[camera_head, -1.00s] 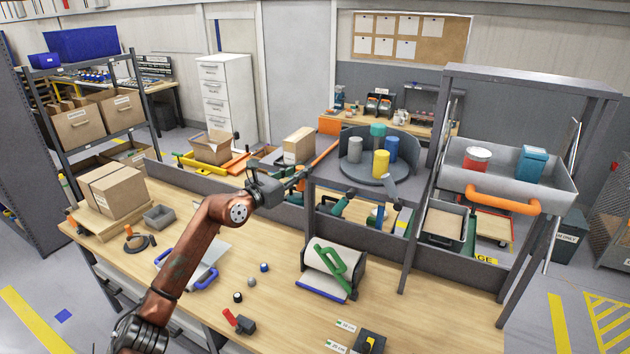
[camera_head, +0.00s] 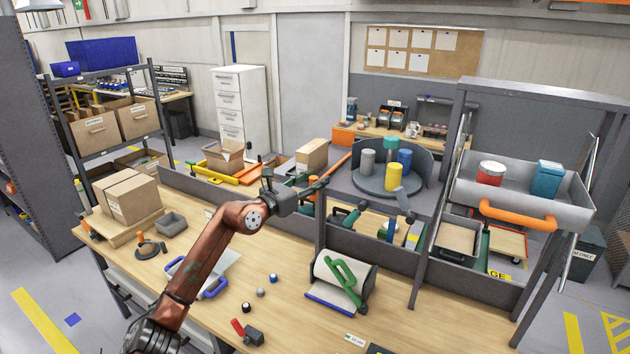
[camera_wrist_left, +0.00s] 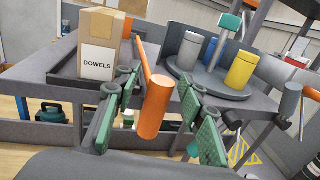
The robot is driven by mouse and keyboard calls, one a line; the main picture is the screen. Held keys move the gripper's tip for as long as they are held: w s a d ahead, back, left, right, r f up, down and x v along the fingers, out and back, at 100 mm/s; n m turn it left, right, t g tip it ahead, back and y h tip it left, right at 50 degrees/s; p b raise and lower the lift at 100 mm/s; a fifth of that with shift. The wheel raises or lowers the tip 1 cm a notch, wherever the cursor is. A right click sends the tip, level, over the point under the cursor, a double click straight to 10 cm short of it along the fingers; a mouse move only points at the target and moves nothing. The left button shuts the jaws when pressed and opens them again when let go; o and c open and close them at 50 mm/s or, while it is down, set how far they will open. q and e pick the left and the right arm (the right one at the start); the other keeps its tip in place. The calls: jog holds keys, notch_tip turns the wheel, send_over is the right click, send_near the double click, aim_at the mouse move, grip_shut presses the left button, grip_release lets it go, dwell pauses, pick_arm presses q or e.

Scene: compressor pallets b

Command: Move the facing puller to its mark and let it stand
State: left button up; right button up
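An orange rod-like handle (camera_head: 338,164), which I take for the facing puller, points toward me from the raised shelf beside a carton labelled DOWELS. In the left wrist view its thick orange end (camera_wrist_left: 156,108) lies between the green pads of my left gripper (camera_wrist_left: 158,122). The pads stand apart on both sides of it, with gaps showing. In the head view my left gripper (camera_head: 314,188) is over the divider behind the bench, at the handle's near end. The handle's far end is hidden. I cannot pick out its mark. My right gripper is not in view.
The DOWELS carton (camera_wrist_left: 98,45) is close left of the handle. A grey turntable (camera_head: 366,183) with several canisters is close right. The grey divider (camera_head: 240,205) runs below. A roll dispenser (camera_head: 342,280) and small parts occupy the wooden bench (camera_head: 300,325).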

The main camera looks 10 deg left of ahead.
pick_arm(q)
jog(key=shift+s+a, duration=0.2)
jog(key=v, duration=1.1)
jog(key=shift+s, duration=0.3)
